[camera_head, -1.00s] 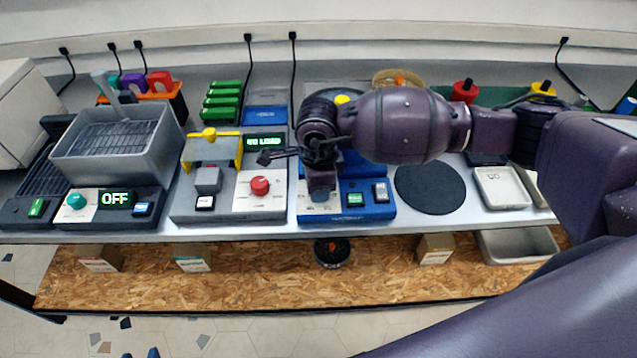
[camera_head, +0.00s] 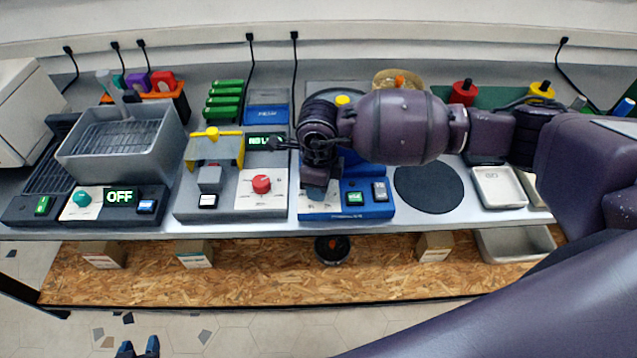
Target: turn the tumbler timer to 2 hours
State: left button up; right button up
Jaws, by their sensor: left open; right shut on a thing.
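My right gripper (camera_head: 314,192) reaches down over the left part of the blue machine (camera_head: 346,211), at its pale front panel. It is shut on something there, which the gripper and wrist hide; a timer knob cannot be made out. The machine has a small green-lit display (camera_head: 355,198) and a grey switch (camera_head: 379,191) at the right of its front. My arm covers much of its upper part. My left gripper (camera_head: 139,348) shows only as two dark, blue-tinted tips at the bottom edge, spread apart, empty, above the floor.
Left of the blue machine stands a grey unit with a red knob (camera_head: 261,184) and yellow bar (camera_head: 216,133). Further left is a grey tank (camera_head: 118,150) with a teal knob (camera_head: 82,199) and a display reading OFF (camera_head: 121,197). A black round mat (camera_head: 429,188) lies right.

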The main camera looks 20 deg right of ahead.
jog(key=o, duration=0.9)
jog(key=shift+o, duration=0.2)
jog(key=shift+r, duration=0.1)
notch_tip(320, 180, up, 11)
jog(key=shift+f, duration=0.2)
